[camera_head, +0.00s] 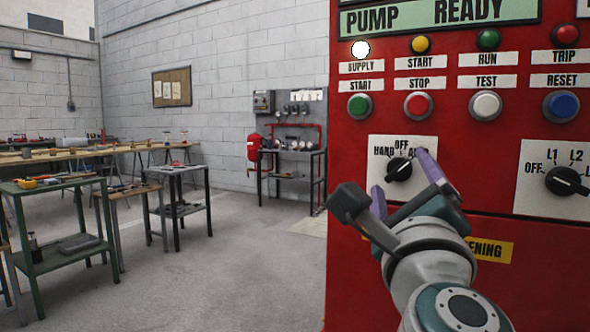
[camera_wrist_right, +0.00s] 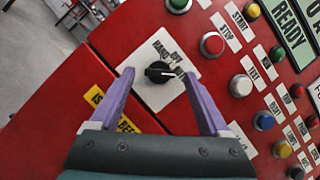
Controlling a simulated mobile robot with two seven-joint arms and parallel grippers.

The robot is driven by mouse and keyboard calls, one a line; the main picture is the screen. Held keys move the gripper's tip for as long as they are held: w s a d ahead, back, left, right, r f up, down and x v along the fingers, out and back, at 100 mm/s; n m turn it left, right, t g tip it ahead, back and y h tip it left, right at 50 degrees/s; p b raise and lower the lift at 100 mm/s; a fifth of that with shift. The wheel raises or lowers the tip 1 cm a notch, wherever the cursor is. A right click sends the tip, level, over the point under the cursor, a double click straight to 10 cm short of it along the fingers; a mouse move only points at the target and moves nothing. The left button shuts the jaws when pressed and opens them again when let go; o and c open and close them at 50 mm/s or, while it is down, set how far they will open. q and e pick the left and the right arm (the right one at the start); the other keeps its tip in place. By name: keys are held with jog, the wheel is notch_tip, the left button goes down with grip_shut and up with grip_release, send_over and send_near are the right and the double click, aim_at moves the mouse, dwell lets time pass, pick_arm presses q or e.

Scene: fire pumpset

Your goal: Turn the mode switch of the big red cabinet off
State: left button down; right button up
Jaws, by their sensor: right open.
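The big red cabinet (camera_head: 460,200) fills the right of the head view. Its mode switch (camera_head: 399,169) is a black knob on a white plate marked HAND, OFF and a partly covered third label. The knob's white line points to the right, toward that third label. My right gripper (camera_head: 401,176) is open in front of the plate, its purple fingers on either side of the knob. In the right wrist view the switch (camera_wrist_right: 159,72) sits between the fingertips (camera_wrist_right: 158,77), with visible gaps on both sides. My left gripper is not in view.
Several push buttons, including a red STOP button (camera_head: 418,105), sit above the switch. A second selector (camera_head: 567,181) marked OFF, L1, L2 is to its right. A green table (camera_head: 62,258) and other workbenches stand at the left. The floor between is clear.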

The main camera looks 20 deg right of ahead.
jog(key=shift+x, duration=0.8)
grip_shut()
